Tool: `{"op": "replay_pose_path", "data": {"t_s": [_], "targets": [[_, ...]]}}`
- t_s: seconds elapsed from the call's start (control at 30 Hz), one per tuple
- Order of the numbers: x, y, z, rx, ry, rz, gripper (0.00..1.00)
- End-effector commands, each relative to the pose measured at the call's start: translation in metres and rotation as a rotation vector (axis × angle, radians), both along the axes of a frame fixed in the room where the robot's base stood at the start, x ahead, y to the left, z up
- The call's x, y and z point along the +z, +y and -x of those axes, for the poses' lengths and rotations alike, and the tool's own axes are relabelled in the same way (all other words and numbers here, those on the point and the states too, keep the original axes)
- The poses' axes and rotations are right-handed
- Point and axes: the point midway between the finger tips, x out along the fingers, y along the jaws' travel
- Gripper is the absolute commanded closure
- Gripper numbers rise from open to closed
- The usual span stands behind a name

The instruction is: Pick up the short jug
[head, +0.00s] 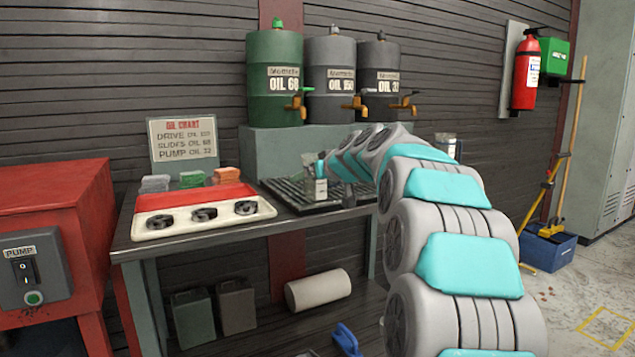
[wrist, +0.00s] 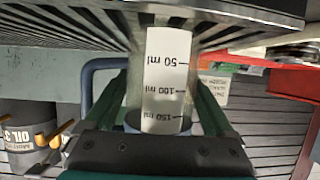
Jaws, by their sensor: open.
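A small clear jug with a white measuring label (head: 320,189) stands on the dark slatted drip tray (head: 290,190) on the workbench. In the wrist view, which is upside down, the jug (wrist: 166,75) fills the middle, with marks of 50, 100 and 150 ml. Its blue handle (wrist: 88,85) is at the left. My gripper (wrist: 160,92) is open, with one green finger on each side of the jug; whether they touch it, I cannot tell. In the head view the arm partly hides the gripper.
Three oil drums with taps (head: 330,75) stand behind the drip tray. Another clear container (head: 446,143) shows partly behind my arm. A red cabinet (head: 60,195) stands further left.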

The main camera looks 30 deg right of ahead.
Motion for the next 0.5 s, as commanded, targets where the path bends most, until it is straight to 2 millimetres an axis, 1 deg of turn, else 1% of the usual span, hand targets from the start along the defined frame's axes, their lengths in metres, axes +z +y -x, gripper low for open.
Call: {"op": "replay_pose_path", "data": {"t_s": [0.17,0.5], "targets": [[-0.0002,0.0000,0.0000,0.000,0.000,0.000,0.11],[-0.0005,0.0000,0.0001,0.000,0.000,0.000,0.49]]}}
